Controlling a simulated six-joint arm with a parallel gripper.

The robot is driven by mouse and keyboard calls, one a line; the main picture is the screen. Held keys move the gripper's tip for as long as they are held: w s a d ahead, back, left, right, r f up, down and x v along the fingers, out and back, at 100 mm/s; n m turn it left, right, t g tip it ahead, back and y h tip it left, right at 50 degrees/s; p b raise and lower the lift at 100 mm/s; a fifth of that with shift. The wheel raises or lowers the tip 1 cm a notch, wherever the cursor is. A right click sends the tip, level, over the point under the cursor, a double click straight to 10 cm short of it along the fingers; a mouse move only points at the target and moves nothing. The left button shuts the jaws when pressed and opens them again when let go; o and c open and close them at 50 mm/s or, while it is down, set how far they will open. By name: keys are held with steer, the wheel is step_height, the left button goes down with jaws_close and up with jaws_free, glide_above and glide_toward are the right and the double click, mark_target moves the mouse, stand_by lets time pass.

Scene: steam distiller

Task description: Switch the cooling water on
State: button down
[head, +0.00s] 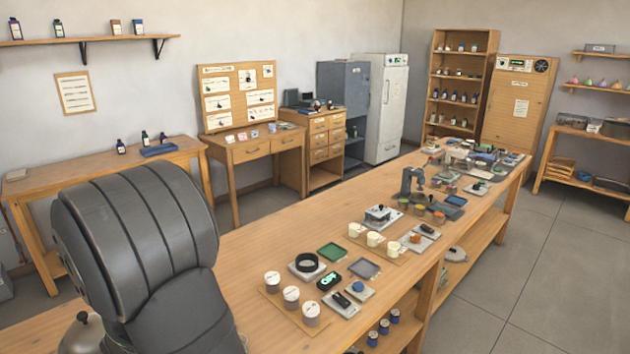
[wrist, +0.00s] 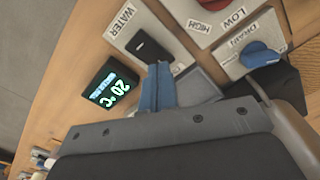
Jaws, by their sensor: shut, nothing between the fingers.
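The plate marked WATER (wrist: 128,40) lies on the wooden bench in the wrist view, with a black rocker switch (wrist: 148,45) on it. I cannot tell from this angle which way the switch is tipped. My gripper (wrist: 160,68) has its blue fingers shut and empty. Their tips appear just below the switch in the picture, over the near edge of the WATER plate. Whether they touch it or hover above it is not clear. In the head view the gripper is out of sight, and my dark arm fills the lower left.
A display (wrist: 110,84) reading 20 °C sits left of the WATER plate. A plate marked DRAIN with a blue knob (wrist: 260,55) and a plate marked HIGH and LOW (wrist: 205,22) lie to the right. The long bench (head: 250,255) holds many small items.

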step_height(320, 180, up, 6)
steer(key=shift+f, duration=0.1)
stand_by(0.5)
steer(key=shift+f, duration=3.55)
steer(key=shift+r, duration=0.1)
steer(key=shift+r, duration=0.1)
step_height(320, 180, up, 29)
steer(key=n, duration=0.5)
steer(key=shift+s+d+n, duration=0.3)
steer(key=shift+s, duration=0.1)
